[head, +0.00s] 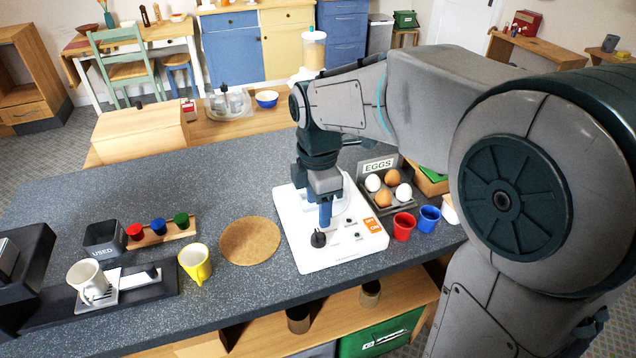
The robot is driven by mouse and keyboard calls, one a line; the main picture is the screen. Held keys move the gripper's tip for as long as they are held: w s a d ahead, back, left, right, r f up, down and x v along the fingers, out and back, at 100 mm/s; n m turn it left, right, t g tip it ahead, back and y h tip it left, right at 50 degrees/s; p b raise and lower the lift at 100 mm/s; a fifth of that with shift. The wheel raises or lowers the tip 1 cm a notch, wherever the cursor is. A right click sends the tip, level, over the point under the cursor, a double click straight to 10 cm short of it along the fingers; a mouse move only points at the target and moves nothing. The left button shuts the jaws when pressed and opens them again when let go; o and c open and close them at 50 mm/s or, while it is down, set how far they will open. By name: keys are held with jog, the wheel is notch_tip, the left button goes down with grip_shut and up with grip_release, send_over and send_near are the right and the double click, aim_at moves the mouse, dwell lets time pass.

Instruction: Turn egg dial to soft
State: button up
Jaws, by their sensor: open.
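A white egg cooker (345,252) lies on the dark speckled counter, right of the middle. Its black dial (318,239) sits near the front left of its top. A small switch and an orange label (373,225) are to the right of the dial. The dial's marks are too small to read. My gripper (325,219) points down over the cooker, with blue fingers just behind and above the dial. It is open and holds nothing that I can see. Whether the fingers touch the dial cannot be told. The arm hides part of the cooker's rear.
An egg tray (383,207) with several eggs stands right of the cooker. A red cup (403,226) and a blue cup (429,219) stand close by. A round cork mat (250,241) and a yellow mug (195,263) are to the left. The counter behind the mat is clear.

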notch_tip(320, 180, up, 5)
jog(key=shift+r, duration=0.15)
dwell(0.5)
jog(key=s+d+f+m+t, duration=0.1)
jog(key=s+d+f+m, duration=0.2)
jog(key=s+d+m, duration=0.3)
jog(key=s+d+f+m+t, duration=0.2)
jog(key=s+d+m, duration=0.4)
jog(key=m, duration=0.9)
jog(key=shift+s+f, duration=0.45)
jog(key=shift+s, duration=0.1)
